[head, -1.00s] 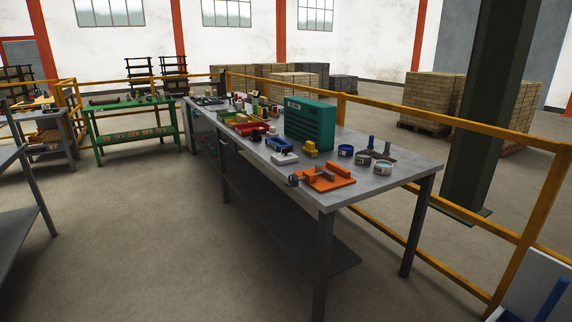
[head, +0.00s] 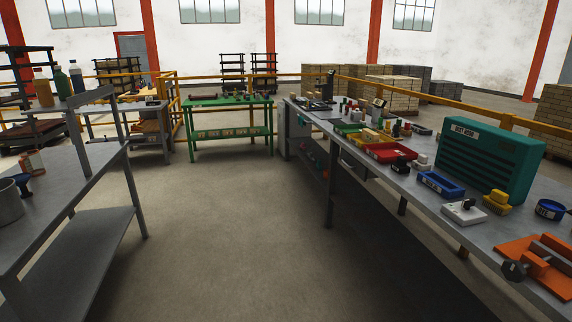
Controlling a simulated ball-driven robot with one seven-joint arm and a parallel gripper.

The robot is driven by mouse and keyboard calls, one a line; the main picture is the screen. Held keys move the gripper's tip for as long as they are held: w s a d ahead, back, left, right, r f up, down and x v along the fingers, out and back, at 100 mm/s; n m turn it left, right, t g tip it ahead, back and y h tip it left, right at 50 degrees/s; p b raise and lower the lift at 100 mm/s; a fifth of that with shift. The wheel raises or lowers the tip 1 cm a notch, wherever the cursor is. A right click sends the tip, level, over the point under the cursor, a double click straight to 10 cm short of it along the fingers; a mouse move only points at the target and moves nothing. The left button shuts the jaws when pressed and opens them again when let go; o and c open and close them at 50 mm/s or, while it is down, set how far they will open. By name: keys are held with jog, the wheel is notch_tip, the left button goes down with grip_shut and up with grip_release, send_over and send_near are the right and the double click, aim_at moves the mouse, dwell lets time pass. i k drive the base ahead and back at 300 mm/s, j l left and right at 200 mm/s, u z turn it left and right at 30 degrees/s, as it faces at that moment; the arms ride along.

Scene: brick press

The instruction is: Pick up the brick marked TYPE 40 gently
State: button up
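No brick with a readable TYPE 40 mark shows. Several small brick-like pieces with pale labels (head: 228,133) sit along the lower shelf of the green bench (head: 205,103) at the far side, too small to read. Small tan blocks (head: 371,135) lie among the coloured trays on the long grey bench at right; no marking is legible on them. Stacked pallets of bricks (head: 392,98) stand far off behind the yellow railing. My gripper is not in view.
The long grey bench (head: 408,184) at right carries a teal cabinet (head: 486,156), a red tray (head: 390,152), a blue tray (head: 440,185) and an orange vise (head: 540,262). A grey table (head: 62,180) stands at left. The floor between (head: 230,225) is clear.

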aim_at(368, 136)
jog(key=i, duration=3.8)
